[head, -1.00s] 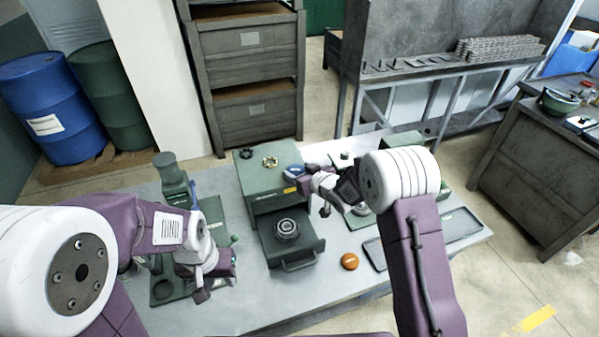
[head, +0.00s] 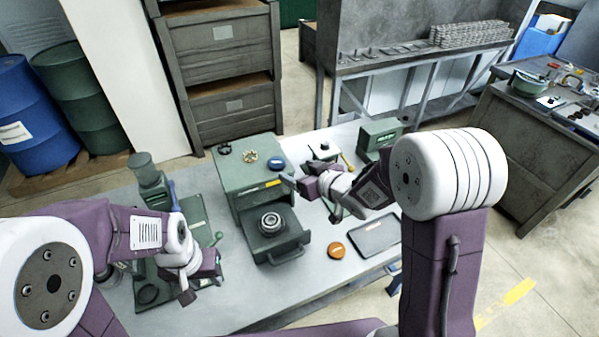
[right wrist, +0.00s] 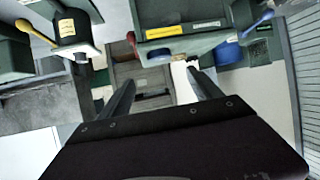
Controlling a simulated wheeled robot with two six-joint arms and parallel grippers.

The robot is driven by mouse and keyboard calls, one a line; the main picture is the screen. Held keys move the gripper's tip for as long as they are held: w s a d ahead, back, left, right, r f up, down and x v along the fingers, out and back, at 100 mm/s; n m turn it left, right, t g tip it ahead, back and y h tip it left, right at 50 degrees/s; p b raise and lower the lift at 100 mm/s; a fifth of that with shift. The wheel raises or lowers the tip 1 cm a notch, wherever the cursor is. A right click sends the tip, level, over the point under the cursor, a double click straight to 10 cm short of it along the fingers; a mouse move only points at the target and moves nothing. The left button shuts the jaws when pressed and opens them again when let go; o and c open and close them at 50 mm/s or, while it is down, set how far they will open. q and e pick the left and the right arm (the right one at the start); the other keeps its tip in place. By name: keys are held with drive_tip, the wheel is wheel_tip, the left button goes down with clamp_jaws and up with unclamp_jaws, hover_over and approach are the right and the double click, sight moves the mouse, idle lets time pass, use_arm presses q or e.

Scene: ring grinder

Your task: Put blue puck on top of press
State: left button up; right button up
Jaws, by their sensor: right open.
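The blue puck (head: 277,163) lies on top of the green cabinet (head: 236,172), near its right front corner. My right gripper (head: 308,196) is open and empty, just right of the cabinet and apart from the puck. In the right wrist view its two fingers (right wrist: 160,95) are spread with nothing between them. A green machine with an upright column (head: 150,180) and a blue handle at the left looks like the press. My left gripper (head: 203,289) hangs in front of it; its jaw gap is unclear.
A black ring (head: 225,150) and a brass ring (head: 250,156) share the cabinet top. An open drawer (head: 290,243) holds a metal part. An orange puck (head: 336,251) and a grey tray (head: 375,236) lie on the table. A yellow-handled device (head: 321,150) stands behind my right gripper.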

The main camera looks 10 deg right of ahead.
drive_tip(key=s+d+f+m+g+h, duration=0.45)
drive_tip(key=s+d+f+h, duration=0.2)
drive_tip(key=s+d, duration=0.45)
drive_tip(key=s+f+g, duration=0.1)
drive_tip(key=s+g, duration=0.1)
drive_tip(key=s, duration=0.4)
drive_tip(key=s+f+m+g, duration=0.1)
drive_tip(key=s+g, duration=0.2)
drive_tip(key=s, duration=0.3)
drive_tip(key=shift+s+f+g+y, duration=0.3)
drive_tip(key=shift+g+y, duration=0.05)
drive_tip(key=shift+f+b, duration=0.65)
